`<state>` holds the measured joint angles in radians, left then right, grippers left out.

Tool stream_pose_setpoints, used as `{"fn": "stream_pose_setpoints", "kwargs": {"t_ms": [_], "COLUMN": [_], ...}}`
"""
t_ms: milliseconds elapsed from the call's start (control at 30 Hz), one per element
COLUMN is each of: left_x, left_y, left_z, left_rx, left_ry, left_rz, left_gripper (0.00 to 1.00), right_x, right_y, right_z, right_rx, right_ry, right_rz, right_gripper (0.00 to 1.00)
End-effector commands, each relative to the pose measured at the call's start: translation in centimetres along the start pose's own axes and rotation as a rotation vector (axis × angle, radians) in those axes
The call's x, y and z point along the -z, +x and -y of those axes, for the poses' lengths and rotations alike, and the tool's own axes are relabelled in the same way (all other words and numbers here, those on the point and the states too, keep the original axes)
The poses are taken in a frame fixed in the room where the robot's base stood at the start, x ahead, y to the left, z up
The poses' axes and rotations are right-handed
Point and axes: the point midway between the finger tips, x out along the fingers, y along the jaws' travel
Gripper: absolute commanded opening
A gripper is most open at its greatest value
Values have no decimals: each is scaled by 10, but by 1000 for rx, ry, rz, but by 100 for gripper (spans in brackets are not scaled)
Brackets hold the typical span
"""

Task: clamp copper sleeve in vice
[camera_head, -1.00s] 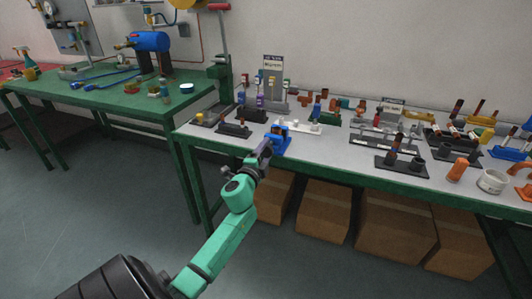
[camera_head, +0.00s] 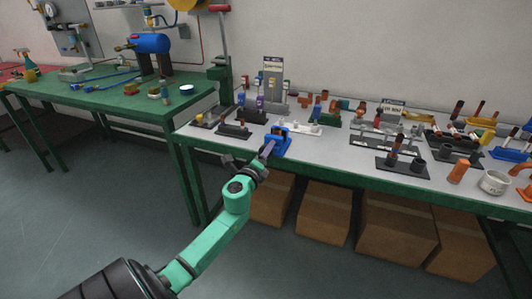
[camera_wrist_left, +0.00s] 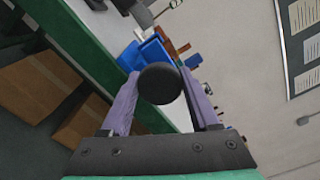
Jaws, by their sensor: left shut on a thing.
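The blue vice (camera_head: 282,138) stands at the front edge of the grey-topped bench. It also shows in the left wrist view (camera_wrist_left: 150,52), just beyond my fingers. My left gripper (camera_head: 267,150) is in front of the vice. In the left wrist view its two purple fingers are on either side of a round black knob (camera_wrist_left: 159,83), shut on it at the vice's front. A small copper-brown piece (camera_wrist_left: 168,46) shows at the vice's jaws, probably the copper sleeve. The knob partly hides the vice, so I cannot tell how tightly the piece sits. My right gripper is out of view.
Black racks with copper parts (camera_head: 400,163) and a white tray (camera_head: 304,127) fill the grey bench beside the vice. A tall green-and-red lever tool (camera_head: 221,70) stands behind. Cardboard boxes (camera_head: 325,212) are under the bench. The floor in front is clear.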

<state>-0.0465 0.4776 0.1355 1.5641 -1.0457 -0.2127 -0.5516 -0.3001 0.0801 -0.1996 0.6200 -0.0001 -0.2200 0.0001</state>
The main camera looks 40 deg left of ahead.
Motion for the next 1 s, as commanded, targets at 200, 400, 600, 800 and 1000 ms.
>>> {"fn": "stream_pose_setpoints", "kwargs": {"t_ms": [200,400,600,800,1000], "left_x": [1,1,1,0,1], "left_y": [0,0,0,0,-16], "left_z": [-1,-1,-1,0,-2], "left_rx": [-2,-2,-2,-1,-3], "left_ry": [13,12,11,11,11], "left_rz": [-2,-2,-1,-1,-2], "left_gripper": [6,6,91,91,91], "right_x": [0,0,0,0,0], "right_y": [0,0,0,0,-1], "right_z": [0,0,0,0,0], "right_rx": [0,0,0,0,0], "right_ry": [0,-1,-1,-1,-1], "right_rz": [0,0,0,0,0], "right_gripper": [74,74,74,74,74]}}
